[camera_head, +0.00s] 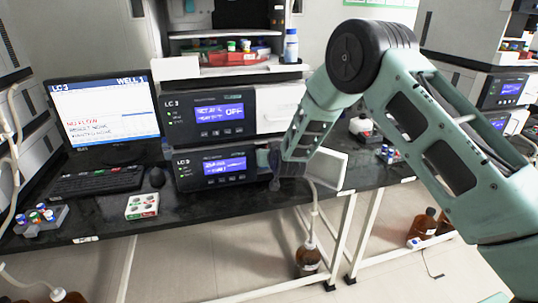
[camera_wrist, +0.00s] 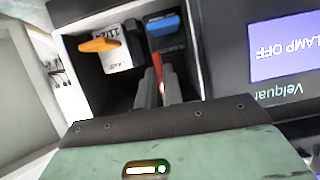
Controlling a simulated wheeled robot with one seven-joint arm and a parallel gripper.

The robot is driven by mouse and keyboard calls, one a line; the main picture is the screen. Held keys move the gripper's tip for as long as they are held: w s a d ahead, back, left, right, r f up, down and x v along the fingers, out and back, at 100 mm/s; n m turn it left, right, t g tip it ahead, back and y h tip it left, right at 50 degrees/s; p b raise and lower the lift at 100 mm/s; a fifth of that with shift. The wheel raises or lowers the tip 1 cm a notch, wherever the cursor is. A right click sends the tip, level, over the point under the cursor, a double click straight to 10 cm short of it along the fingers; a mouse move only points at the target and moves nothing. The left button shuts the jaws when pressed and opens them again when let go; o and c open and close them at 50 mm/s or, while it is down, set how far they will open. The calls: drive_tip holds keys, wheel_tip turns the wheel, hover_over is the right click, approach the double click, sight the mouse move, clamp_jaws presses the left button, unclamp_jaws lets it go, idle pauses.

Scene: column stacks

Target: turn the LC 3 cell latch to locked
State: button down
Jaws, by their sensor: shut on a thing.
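The lower LC 3 module (camera_head: 211,183) stands on the bench, with a lit blue display. My arm reaches to its right front side, where my gripper (camera_head: 275,172) is small and mostly hidden. In the wrist view, turned upside down, an open compartment (camera_wrist: 92,70) holds an orange-handled white labelled part (camera_wrist: 99,45) and a blue-topped dark part (camera_wrist: 165,27). My gripper (camera_wrist: 160,88) reaches in, shut on a narrow red piece (camera_wrist: 158,66) just below the blue-topped part. The red piece may be the cell latch; its markings and position cannot be read.
The module display (camera_wrist: 285,45) reads "LAMP OFF" in the wrist view. An open white door (camera_head: 330,168) sticks out right of the compartment. A monitor (camera_head: 104,112), keyboard (camera_head: 95,182) and small vial box (camera_head: 142,206) occupy the bench at left.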

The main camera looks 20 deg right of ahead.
idle(0.4)
drive_tip(key=c, duration=1.5)
unclamp_jaws()
drive_tip(key=shift+c, duration=0.2)
drive_tip(key=b+v, duration=0.2)
drive_tip(key=v, duration=1.5)
drive_tip(key=shift+s, duration=0.15)
drive_tip(key=shift+a+r, duration=0.1)
